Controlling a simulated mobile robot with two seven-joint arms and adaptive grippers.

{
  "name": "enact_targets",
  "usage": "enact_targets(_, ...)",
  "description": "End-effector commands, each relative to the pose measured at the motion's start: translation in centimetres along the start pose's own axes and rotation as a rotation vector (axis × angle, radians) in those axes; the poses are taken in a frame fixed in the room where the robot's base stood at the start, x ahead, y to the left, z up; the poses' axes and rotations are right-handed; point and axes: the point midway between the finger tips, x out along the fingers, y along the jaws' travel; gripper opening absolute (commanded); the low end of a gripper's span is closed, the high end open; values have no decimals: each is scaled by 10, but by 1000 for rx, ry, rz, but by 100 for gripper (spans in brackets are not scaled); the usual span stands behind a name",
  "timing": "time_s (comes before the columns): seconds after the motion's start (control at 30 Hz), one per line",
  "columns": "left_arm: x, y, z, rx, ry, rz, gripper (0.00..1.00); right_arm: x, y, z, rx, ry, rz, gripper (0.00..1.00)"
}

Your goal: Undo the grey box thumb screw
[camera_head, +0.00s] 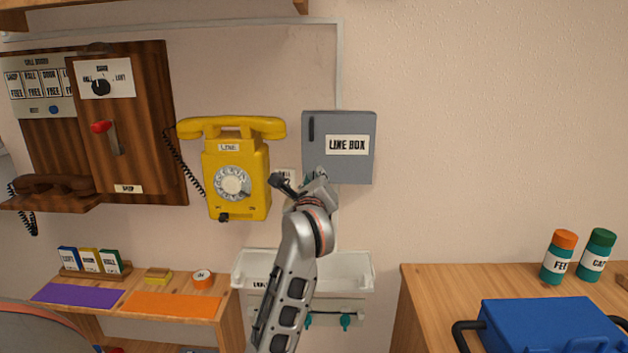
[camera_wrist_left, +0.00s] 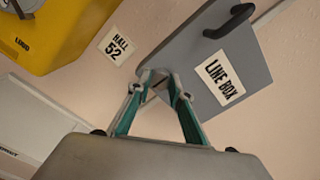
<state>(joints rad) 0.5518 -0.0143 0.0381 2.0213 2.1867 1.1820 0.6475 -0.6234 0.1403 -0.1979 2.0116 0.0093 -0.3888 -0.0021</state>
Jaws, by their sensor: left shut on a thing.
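The grey line box (camera_head: 365,122) hangs on the wall, with a dark handle at its upper left and a "LINE BOX" label; its door looks shut. In the left wrist view the box (camera_wrist_left: 190,65) fills the upper right. My left gripper (camera_head: 316,177) is at the lower left corner of the box. In the left wrist view its teal fingers (camera_wrist_left: 162,82) close at that corner on the thumb screw, which they mostly hide. I cannot make out how far the screw is turned. My right gripper is out of view.
A yellow dial phone (camera_head: 250,185) hangs just left of the box. A white wall tray (camera_head: 358,262) with teal hooks is below my left gripper. A wooden cabinet (camera_head: 430,285) at the right holds a blue case (camera_head: 550,325) and two bottles. The wall right of the box is clear.

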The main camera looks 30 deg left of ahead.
Motion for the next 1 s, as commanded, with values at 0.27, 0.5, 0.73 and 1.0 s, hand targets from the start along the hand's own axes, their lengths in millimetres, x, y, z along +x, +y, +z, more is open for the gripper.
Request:
enact_targets(0.27, 0, 0, 0, 1, 1, 1, 37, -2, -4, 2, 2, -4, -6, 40)
enact_targets(0.5, 0, 0, 0, 1, 0, 0, 37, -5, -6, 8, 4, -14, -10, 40)
enact_targets(0.73, -13, 0, 0, 1, -1, 0, 37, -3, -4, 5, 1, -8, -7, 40)
enact_targets(1.0, -66, 0, -1, -1, 2, -1, 37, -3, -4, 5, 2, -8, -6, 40)
